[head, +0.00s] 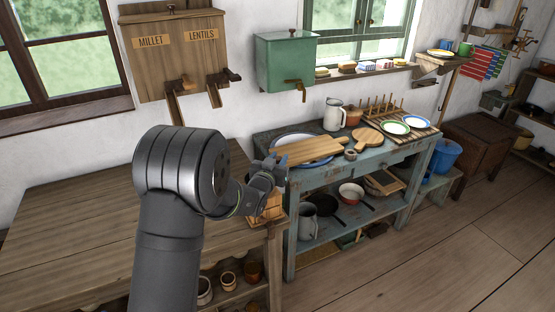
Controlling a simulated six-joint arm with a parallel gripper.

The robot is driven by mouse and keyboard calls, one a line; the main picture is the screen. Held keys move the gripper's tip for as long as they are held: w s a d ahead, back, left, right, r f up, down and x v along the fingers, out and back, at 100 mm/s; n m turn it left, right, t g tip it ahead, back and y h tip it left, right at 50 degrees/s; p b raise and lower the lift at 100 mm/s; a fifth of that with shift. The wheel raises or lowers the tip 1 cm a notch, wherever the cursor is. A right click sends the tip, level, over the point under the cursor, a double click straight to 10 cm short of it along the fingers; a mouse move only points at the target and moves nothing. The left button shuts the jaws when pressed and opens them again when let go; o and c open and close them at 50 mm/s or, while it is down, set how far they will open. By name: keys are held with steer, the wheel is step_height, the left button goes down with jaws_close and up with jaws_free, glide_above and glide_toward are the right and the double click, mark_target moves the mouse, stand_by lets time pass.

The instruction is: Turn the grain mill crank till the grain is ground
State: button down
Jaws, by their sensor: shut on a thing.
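The grain mill (267,210), a small wooden box, stands at the right end of the brown wooden table. Much of it is hidden behind my gripper and wrist. My gripper (272,168) is just above the mill's top. Its fingers are shut on the mill's crank, which they and the wrist almost wholly cover. The crank's angle and any grain in the mill cannot be made out.
The brown table (70,225) is bare to the left. A blue side table (290,220) close on the right holds a cutting board (308,150), a jug (334,115) and plates (395,127). A wooden dispenser (172,55) and green tank (285,65) hang behind.

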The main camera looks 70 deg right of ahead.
steer(key=c, duration=1.2)
jaws_free()
steer(key=a, duration=1.7)
steer(key=shift+w+a, duration=0.1)
steer(key=shift+a, duration=0.15)
